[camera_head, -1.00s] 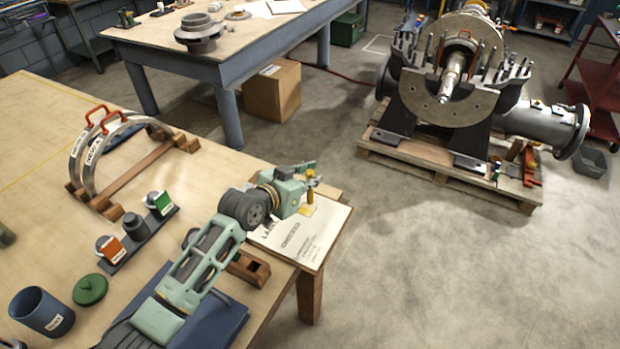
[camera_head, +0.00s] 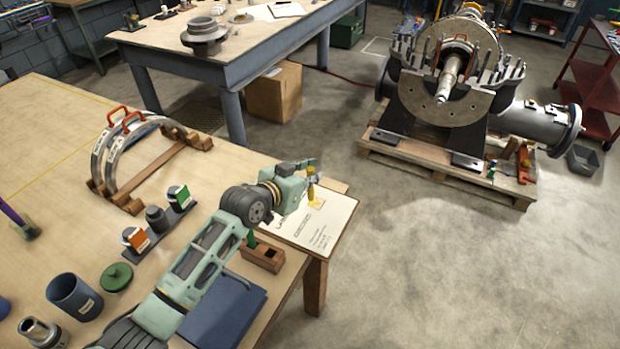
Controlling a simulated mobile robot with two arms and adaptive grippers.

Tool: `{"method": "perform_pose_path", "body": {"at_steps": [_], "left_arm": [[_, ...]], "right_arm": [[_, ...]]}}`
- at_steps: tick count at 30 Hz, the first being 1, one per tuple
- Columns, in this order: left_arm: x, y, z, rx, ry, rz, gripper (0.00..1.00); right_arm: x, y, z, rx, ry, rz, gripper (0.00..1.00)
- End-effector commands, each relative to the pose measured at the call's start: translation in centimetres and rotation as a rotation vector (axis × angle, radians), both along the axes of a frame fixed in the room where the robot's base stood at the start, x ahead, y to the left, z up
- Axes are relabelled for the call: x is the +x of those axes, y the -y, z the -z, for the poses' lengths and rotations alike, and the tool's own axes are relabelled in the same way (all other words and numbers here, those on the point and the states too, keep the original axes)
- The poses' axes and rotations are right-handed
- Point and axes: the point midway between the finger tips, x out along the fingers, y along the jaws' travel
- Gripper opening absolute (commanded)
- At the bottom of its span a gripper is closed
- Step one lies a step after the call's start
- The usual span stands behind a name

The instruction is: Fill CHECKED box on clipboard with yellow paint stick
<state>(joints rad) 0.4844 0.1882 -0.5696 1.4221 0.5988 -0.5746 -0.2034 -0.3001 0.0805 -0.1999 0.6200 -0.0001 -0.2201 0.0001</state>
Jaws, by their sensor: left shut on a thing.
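The clipboard (camera_head: 336,240) lies at the right corner of the wooden table. It holds a white sheet with a printed label, a CHECKED line and smaller text. My left gripper (camera_head: 312,172) is above the sheet's far end, shut on the yellow paint stick (camera_head: 312,188). The stick is roughly upright with its tip down at the paper. A yellow patch (camera_head: 316,203) shows on the sheet around the tip. The gripper hides part of the sheet's top left; I cannot tell whether the tip touches. My right gripper is not in view.
A wooden block (camera_head: 262,256) with a hole stands left of the clipboard, beside a dark blue folder (camera_head: 225,308). Open floor lies right of the table.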

Motion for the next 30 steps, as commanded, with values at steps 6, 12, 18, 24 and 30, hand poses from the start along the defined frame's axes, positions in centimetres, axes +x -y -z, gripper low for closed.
{"method": "perform_pose_path", "body": {"at_steps": [6, 12, 18, 24, 30], "left_arm": [[0.4, 0.0, -2.4, -0.001, 0.001, -0.004, 0.0], [0.7, -0.1, -3.7, -0.001, -0.001, -0.008, 0.0], [0.7, -0.1, -3.6, 0.0, 0.0, -0.009, 0.0], [0.7, -0.1, -3.6, 0.0, 0.0, -0.009, 0.0], [0.7, 0.0, -3.6, 0.0, 0.0, -0.007, 0.0]], "right_arm": [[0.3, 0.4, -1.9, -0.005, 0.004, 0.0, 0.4], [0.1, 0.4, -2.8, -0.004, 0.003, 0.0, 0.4], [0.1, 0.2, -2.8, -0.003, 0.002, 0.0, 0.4], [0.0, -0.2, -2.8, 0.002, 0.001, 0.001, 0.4], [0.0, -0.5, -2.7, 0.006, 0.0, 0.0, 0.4]]}}
